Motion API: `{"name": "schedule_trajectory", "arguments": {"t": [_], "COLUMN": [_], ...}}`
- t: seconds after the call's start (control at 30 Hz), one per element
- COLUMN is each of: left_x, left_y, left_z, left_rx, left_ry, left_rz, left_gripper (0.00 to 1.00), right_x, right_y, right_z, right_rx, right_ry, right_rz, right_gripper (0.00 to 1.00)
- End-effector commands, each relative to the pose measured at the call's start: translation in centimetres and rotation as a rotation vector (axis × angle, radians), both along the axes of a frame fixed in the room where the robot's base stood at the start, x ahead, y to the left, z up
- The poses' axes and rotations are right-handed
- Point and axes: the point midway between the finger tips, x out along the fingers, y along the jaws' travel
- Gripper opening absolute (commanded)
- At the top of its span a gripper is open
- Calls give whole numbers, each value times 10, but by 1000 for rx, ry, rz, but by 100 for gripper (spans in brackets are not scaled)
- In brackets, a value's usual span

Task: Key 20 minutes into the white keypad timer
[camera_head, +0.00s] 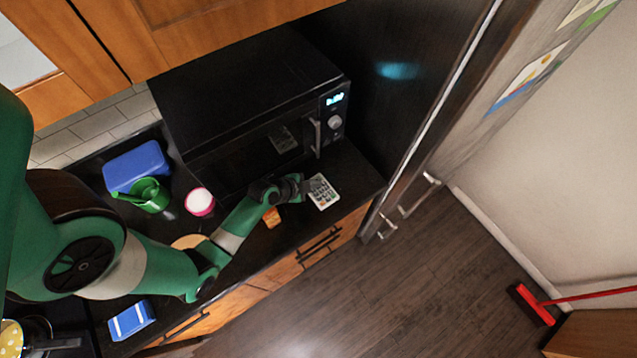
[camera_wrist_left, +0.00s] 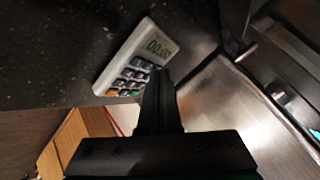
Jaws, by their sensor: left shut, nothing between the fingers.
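The white keypad timer (camera_head: 322,191) lies on the black counter in front of the microwave, close to the counter's front edge. In the left wrist view the timer (camera_wrist_left: 133,62) shows its grey display, whose digits are too blurred to read surely, and several dark keys with an orange and a green one. My left gripper (camera_head: 306,187) is shut and empty at the timer's left side in the head view. In the wrist view its fingertips (camera_wrist_left: 160,76) overlap the keypad's right edge; I cannot tell whether they touch a key. My right gripper is not in view.
The black microwave (camera_head: 245,95) stands behind the timer. A pink-and-white tub (camera_head: 200,202), a green container (camera_head: 150,194) and a blue box (camera_head: 137,166) are left on the counter. A blue-and-white item (camera_head: 131,319) lies front left. The fridge (camera_head: 420,110) stands right of the counter.

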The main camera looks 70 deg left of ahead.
Motion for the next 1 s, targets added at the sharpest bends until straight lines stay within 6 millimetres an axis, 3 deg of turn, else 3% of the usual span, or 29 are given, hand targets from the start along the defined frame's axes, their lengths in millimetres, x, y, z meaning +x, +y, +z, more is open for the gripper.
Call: {"name": "schedule_trajectory", "arguments": {"t": [0.6, 1.0], "left_x": [0, 0], "left_y": [0, 0], "left_z": [-5, 10], "left_rx": [0, 0], "left_ry": [0, 0], "left_rz": [0, 0], "left_gripper": [0, 0], "right_x": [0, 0], "right_y": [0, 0], "right_z": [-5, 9], "right_rx": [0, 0], "right_ry": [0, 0], "right_rz": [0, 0], "right_gripper": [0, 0]}}
